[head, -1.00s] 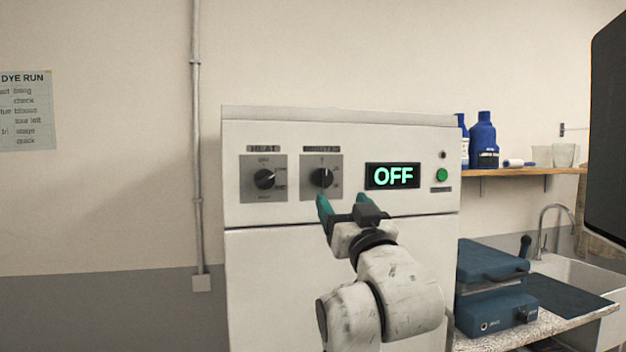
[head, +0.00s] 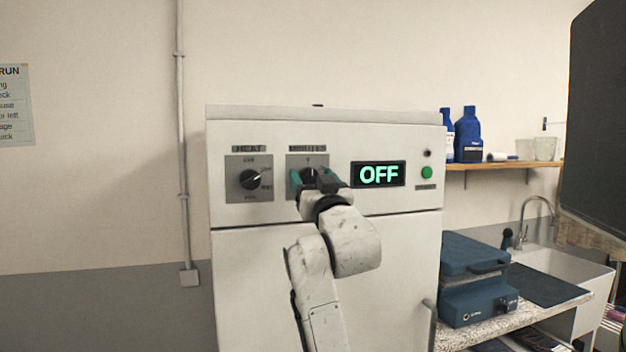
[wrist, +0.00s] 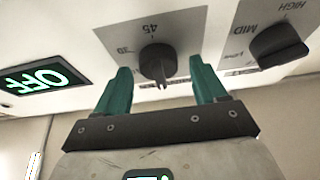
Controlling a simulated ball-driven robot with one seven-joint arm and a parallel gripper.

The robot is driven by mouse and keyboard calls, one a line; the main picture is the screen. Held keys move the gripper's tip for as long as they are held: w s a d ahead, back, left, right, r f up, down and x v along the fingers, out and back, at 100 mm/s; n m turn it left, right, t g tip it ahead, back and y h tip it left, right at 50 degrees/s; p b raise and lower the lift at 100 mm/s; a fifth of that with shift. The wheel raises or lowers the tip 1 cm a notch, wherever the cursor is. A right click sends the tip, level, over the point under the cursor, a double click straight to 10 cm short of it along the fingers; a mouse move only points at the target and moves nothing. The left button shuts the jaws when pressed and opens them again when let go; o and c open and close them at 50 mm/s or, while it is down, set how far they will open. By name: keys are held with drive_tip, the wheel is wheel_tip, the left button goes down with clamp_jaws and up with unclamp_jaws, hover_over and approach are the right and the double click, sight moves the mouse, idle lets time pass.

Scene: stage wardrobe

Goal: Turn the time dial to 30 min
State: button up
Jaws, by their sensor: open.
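The time dial (head: 309,174) is a dark round knob on a grey plate on the white machine's front panel. It also shows in the wrist view (wrist: 158,62), with the numeral 45 printed beside it; the other marks are hard to read. My gripper (head: 311,179) is open in front of this dial. In the wrist view its teal fingers (wrist: 159,66) stand on either side of the knob with gaps to both. I cannot tell how far the tips overlap the knob. In the head view the gripper hides the lower part of the dial plate.
The heat dial (head: 251,179) is left of the time dial and also shows in the wrist view (wrist: 280,44). The display (head: 379,174) reads OFF, with a green button (head: 427,172) to its right. A blue press (head: 474,280) stands on the counter at right.

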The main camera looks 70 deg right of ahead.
drive_tip(key=shift+c, duration=0.2)
drive_tip(key=c, duration=1)
